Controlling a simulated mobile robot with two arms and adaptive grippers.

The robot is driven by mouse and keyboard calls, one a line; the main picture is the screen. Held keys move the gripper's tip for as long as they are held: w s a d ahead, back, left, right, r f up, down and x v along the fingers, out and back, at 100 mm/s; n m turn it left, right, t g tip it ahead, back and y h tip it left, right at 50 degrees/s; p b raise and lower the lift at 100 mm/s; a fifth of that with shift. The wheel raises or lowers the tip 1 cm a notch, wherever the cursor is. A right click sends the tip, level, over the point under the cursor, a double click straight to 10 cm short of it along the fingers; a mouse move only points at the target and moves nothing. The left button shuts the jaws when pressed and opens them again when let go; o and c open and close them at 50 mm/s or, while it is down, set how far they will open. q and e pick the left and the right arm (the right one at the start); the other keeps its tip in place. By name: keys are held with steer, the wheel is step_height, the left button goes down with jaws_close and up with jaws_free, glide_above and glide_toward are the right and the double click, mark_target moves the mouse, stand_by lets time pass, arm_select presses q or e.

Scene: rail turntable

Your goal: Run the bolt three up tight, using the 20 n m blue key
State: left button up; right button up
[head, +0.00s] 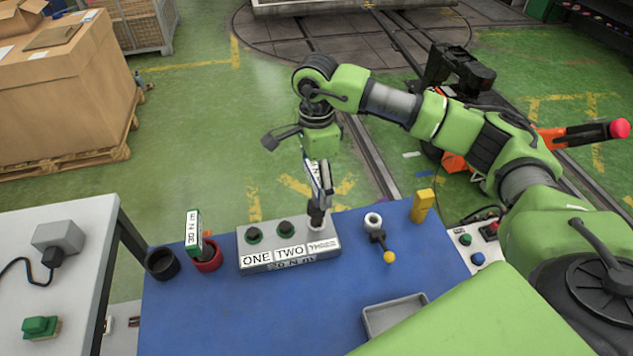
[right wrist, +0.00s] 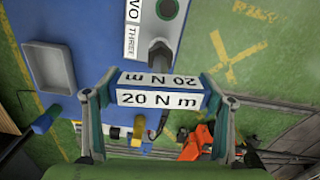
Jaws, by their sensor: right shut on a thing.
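My right gripper (head: 320,178) is shut on the key (right wrist: 160,98), whose white labels read 20 N m in the right wrist view. The key's dark shaft (head: 316,215) points down at the third place of the grey bolt block (head: 290,262), beside the partly covered THREE label (right wrist: 131,43). The shaft's lower end seems to meet bolt three, but I cannot tell whether it is fully seated. Bolt one (head: 254,235) and bolt two (head: 285,228) stand free on the block. My left gripper is not in view.
On the blue table, a green-bodied labelled key (head: 193,232) stands in a red holder (head: 207,258); a black holder (head: 162,264) looks empty. A yellow-knobbed lever (head: 389,256), a yellow block (head: 423,205) and a grey tray (head: 372,322) are at the right. A grey side table (head: 75,215) stands left.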

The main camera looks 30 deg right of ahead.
steer(key=n+b, duration=0.3)
steer(key=n, duration=0.3)
steer(key=shift+f, duration=0.2)
steer(key=n+b, duration=0.1)
steer(key=n, duration=0.1)
steer(key=shift+n+b, duration=0.3)
steer(key=shift+n, duration=0.1)
steer(key=shift+r+n+b, duration=0.2)
steer(key=shift+n+b, duration=0.1)
steer(key=shift+n, duration=0.7)
steer(key=shift+f+n+b, duration=0.15)
steer(key=shift+n+b, duration=0.35)
steer(key=shift+n, duration=0.3)
steer(key=n+b, duration=0.2)
steer(key=n, duration=0.4)
steer(key=n+b, duration=0.1)
steer(key=n, duration=0.1)
steer(key=shift+n, duration=1.2)
steer(key=shift+f+b, duration=1.9)
steer(key=shift+f, duration=0.1)
